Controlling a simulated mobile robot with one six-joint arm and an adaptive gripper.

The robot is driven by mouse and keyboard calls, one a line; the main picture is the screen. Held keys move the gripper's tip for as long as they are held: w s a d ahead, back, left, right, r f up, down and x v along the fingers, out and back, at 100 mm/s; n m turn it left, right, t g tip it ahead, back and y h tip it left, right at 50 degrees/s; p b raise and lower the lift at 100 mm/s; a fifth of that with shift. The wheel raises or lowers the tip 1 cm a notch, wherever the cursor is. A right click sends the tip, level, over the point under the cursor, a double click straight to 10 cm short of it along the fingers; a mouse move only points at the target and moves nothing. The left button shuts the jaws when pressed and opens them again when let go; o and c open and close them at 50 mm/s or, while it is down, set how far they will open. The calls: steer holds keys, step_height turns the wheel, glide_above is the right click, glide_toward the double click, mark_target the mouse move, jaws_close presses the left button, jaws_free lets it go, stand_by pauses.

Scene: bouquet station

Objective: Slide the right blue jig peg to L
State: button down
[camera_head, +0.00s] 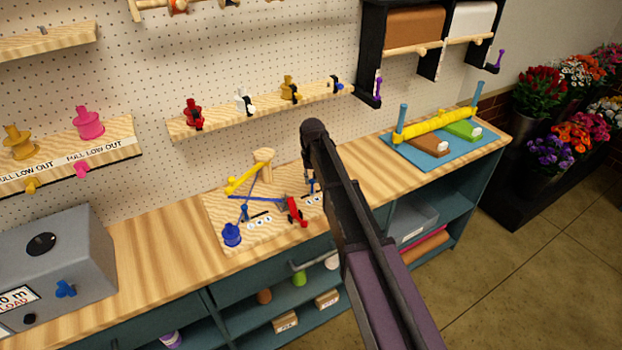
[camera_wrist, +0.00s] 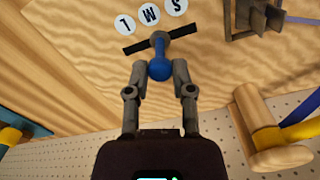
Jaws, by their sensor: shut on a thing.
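The right blue jig peg (camera_wrist: 160,68) stands in a dark slot (camera_wrist: 185,33) in the wooden jig board, near the slot's middle. Round white labels L (camera_wrist: 126,22), M (camera_wrist: 149,13) and S (camera_wrist: 176,5) line the slot, upside down in the wrist view; the peg is about level with M. My gripper (camera_wrist: 160,62) is shut on the peg, one finger on each side of its round head. In the head view the peg (camera_head: 311,186) shows small beside my arm, which hides part of the board (camera_head: 268,240).
The board also carries a left blue peg (camera_head: 244,212), a red clamp (camera_head: 296,211), a blue knob (camera_head: 232,235) and a yellow arm (camera_head: 243,179) by a wooden post (camera_head: 264,160). A blue mat (camera_head: 450,154) with a yellow roller lies right. Bench between is clear.

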steer(key=shift+w+d, duration=0.5)
steer(key=shift+d, duration=0.2)
steer(key=shift+w+d, duration=0.5)
steer(key=shift+d, duration=0.15)
steer(key=shift+c, duration=2.4)
jaws_free()
steer(key=shift+d, duration=0.15)
